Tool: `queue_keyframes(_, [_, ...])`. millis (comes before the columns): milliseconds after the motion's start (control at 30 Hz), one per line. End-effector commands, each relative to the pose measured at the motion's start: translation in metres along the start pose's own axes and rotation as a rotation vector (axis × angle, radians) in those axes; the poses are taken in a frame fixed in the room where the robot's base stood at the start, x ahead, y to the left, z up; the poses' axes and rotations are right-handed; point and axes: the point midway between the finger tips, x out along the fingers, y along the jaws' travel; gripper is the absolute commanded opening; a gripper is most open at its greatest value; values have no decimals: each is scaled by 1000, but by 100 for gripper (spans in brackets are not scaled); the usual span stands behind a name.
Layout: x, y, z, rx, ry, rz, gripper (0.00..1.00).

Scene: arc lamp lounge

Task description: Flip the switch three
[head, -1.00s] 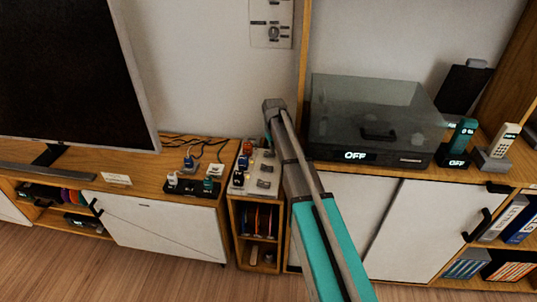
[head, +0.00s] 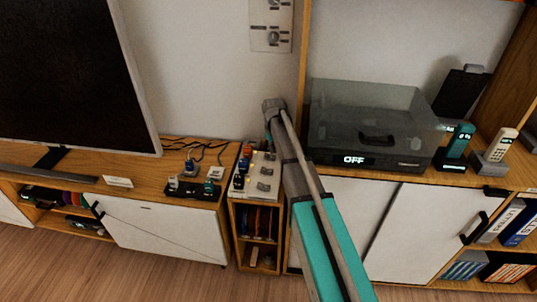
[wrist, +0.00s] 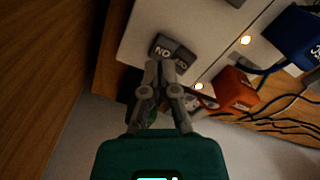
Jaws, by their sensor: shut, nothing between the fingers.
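The white switch strip (head: 270,187) lies on a small wooden cabinet, with several grey rocker switches along it and plugs down its left side. In the wrist view, the strip (wrist: 140,28) fills the upper middle. A grey rocker switch (wrist: 172,47) with white lettering sits near its end, just beyond my fingertips. My gripper (wrist: 160,68) is shut and empty, its tips at or very near the edge of this switch; contact cannot be told. In the head view my arm hides the gripper. No number for the switch is readable.
Beside the switch are an orange plug (wrist: 236,88), a blue plug (wrist: 298,35) and small lit lamps. Black cables lie behind. A dark-lidded player (head: 365,125) reading OFF stands right of my arm. A black power strip (head: 195,190) lies to the left.

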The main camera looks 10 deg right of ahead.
Motion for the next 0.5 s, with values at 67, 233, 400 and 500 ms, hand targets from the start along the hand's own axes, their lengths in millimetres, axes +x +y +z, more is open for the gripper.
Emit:
queue_keyframes(67, [-8,0,0,0,0,0,0])
queue_keyframes(233, [-17,0,0,0,0,0,0])
queue_keyframes(400, [-27,0,0,0,0,0,0])
queue_keyframes(500, [-32,0,0,0,0,0,0])
